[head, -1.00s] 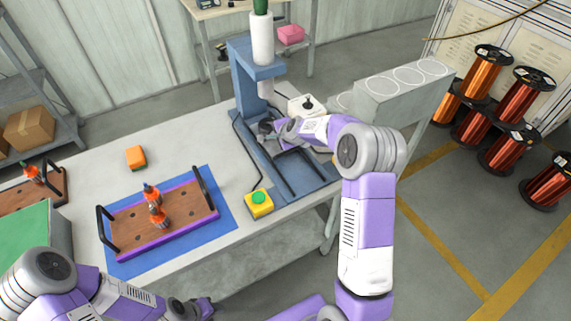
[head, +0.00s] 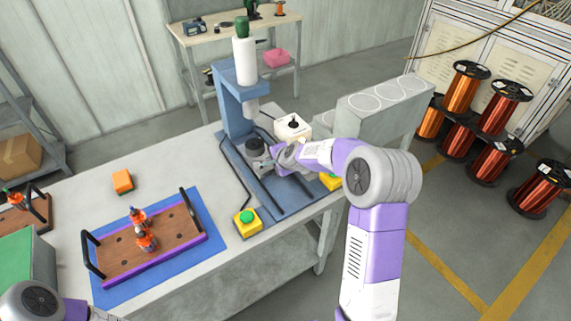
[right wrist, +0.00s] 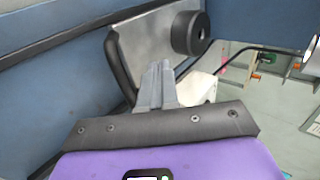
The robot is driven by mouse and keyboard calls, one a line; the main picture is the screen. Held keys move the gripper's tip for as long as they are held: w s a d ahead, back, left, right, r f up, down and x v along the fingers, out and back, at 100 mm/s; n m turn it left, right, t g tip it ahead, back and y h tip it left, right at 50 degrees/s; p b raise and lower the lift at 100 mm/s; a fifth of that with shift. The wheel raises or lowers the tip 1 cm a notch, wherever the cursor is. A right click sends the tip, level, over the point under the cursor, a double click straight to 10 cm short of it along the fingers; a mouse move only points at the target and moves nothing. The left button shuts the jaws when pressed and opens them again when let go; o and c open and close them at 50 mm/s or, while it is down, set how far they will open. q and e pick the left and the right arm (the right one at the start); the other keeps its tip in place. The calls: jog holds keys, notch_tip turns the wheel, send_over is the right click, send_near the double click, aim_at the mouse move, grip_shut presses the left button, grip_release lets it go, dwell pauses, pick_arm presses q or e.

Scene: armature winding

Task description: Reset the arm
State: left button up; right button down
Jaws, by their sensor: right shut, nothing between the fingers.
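The blue press-like machine (head: 228,100) stands at the back right of the table, with a white cylinder (head: 245,62) on its upright. A dark round fixture (head: 255,146) sits on its base. My right gripper (head: 272,162) is low beside this fixture, partly hidden by its own wrist. In the right wrist view its fingers (right wrist: 158,80) are together with nothing between them. They are close in front of a grey metal plate (right wrist: 150,50) with a black rim and a black round knob (right wrist: 190,33). I cannot tell whether they touch it. My left gripper is out of view.
A wooden tray (head: 168,243) with black handles holds two orange-and-dark armatures on a blue mat (head: 215,235). A yellow box with a green button (head: 247,222) stands at the machine's front. A white control box (head: 292,127) is behind. Copper spools (head: 495,160) stand at the right.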

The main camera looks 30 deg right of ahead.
jog(key=p+v, duration=0.1)
jog(key=v, duration=0.6)
